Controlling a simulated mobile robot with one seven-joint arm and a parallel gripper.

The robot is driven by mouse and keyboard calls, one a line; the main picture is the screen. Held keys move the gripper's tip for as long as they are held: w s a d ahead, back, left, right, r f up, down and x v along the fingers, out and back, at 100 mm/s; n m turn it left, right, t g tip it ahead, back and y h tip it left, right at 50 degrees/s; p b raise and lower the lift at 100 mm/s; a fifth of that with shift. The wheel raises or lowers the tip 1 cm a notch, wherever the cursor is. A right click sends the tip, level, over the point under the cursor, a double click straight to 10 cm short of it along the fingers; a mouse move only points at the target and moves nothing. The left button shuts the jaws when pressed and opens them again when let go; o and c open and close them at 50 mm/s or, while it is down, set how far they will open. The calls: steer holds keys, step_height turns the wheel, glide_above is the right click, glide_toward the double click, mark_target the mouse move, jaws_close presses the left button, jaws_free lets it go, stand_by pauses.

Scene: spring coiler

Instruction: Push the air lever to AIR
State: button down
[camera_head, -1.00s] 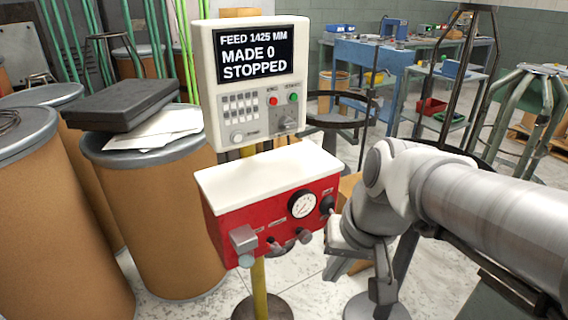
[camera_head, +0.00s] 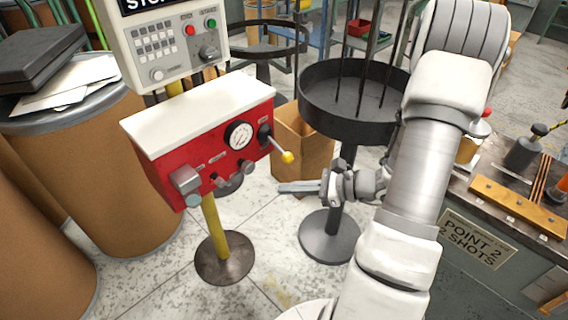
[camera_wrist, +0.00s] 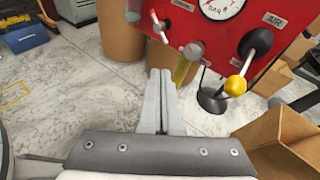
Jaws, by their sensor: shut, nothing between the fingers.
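The air lever (camera_head: 288,157) has a yellow ball knob and a black pivot on the right part of the red box's front (camera_head: 215,150). In the wrist view the lever (camera_wrist: 235,86) slants down and left from its pivot, and a white AIR label (camera_wrist: 274,20) sits beside the pivot on the upper right. My gripper (camera_head: 282,187) is shut and empty, apart from the knob and a little below it in the head view. In the wrist view my shut fingers (camera_wrist: 161,74) point toward the box, left of the knob.
A round gauge (camera_head: 239,135) and smaller knobs sit on the same box face. A grey control panel (camera_head: 165,45) stands above it. A cardboard box (camera_head: 301,143) and a black round stand (camera_head: 330,236) are close behind my gripper. A workbench (camera_head: 500,225) is at right.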

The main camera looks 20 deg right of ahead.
mark_target(281, 151)
steer(key=d+f+m+t+h, duration=0.4)
steer(key=d+f+m+t, duration=0.1)
steer(key=d+m, duration=0.3)
steer(key=shift+d+f+m, duration=0.15)
steer(key=shift+f+m, duration=0.25)
steer(key=shift+f, duration=0.15)
steer(key=shift+w, duration=0.2)
steer(key=b+x, duration=0.3)
steer(key=x, duration=0.7)
steer(key=shift+s+d+r, duration=0.1)
steer(key=shift+d+r, duration=0.15)
steer(key=shift+r, duration=0.75)
steer(key=shift+s+d+r, duration=0.1)
steer(key=shift+d+r, duration=0.15)
steer(key=shift+r, duration=0.8)
steer(key=shift+r, duration=0.1)
steer(key=shift+s+r+h+p, duration=0.1)
steer(key=shift+r+h+p, duration=0.2)
steer(key=shift+p, duration=0.5)
